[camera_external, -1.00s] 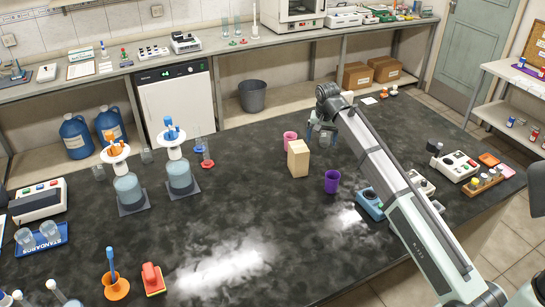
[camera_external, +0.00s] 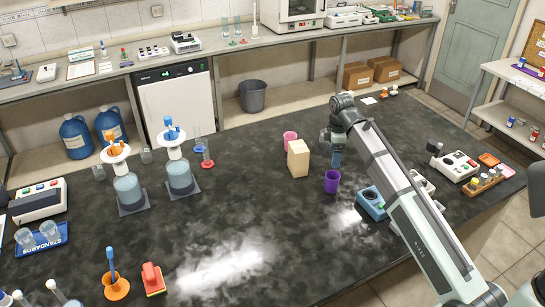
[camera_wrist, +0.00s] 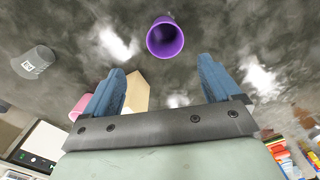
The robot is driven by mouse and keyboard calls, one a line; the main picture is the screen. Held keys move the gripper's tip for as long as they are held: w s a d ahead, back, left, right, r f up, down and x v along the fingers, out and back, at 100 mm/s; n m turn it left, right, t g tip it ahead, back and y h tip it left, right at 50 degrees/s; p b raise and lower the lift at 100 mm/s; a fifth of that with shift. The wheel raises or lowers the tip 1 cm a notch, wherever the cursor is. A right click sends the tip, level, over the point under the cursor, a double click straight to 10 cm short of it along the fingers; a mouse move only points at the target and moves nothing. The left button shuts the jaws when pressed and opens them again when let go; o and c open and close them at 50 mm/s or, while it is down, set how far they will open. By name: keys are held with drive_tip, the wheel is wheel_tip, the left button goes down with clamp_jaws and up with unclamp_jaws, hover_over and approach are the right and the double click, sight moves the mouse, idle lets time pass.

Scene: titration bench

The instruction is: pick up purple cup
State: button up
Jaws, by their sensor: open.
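The purple cup (camera_external: 332,182) stands upright on the dark bench top, to the right of and nearer than the wooden block. In the wrist view the purple cup (camera_wrist: 165,38) shows at the top, its open mouth facing the camera, beyond the fingertips. My gripper (camera_external: 336,160) is above the bench just behind the cup in the external view. In the wrist view my gripper (camera_wrist: 165,75) has its two blue fingers spread wide with nothing between them. It is not touching the cup.
A beige block (camera_external: 298,158) and a pink cup (camera_external: 290,138) stand left of my gripper. A blue device (camera_external: 371,204) sits right of the purple cup. A grey beaker (camera_wrist: 40,60) shows at left in the wrist view.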

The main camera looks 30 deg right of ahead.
sight(332, 171)
wheel_tip(332, 171, down, 9)
drive_tip(key=n, duration=0.5)
drive_tip(key=shift+s+r+n, duration=0.15)
drive_tip(key=shift+n, duration=0.15)
drive_tip(key=shift+s+f, duration=0.15)
drive_tip(key=shift+f, duration=1.15)
drive_tip(key=shift+s+f, duration=0.15)
drive_tip(key=shift+f, duration=1.15)
drive_tip(key=shift+c, duration=0.2)
drive_tip(key=c, duration=1)
